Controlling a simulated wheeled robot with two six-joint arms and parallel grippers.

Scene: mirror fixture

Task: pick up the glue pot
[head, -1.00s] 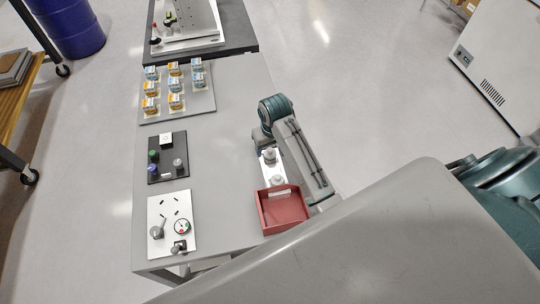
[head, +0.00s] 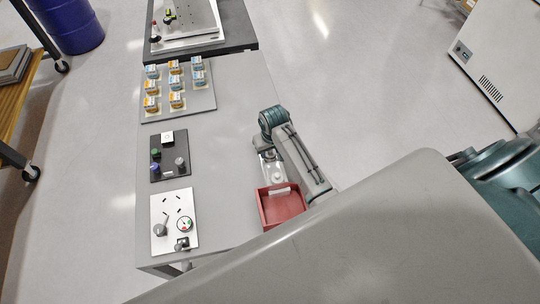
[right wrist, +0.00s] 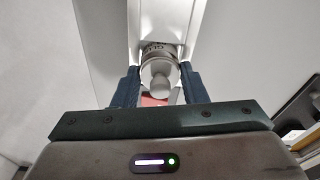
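The glue pot (right wrist: 160,65) is a pale pot with dark "GLUE" lettering and a knobbed grey top, seen in the right wrist view. My right gripper (right wrist: 161,78) has its two dark blue fingers on either side of the pot, close to its edges. The fingers look open; contact is not clear. Small grey-white pot shapes show on the holder there. My left gripper is not in view.
A red open bin (head: 281,205) stands close in front of the holder. The table's middle is clear.

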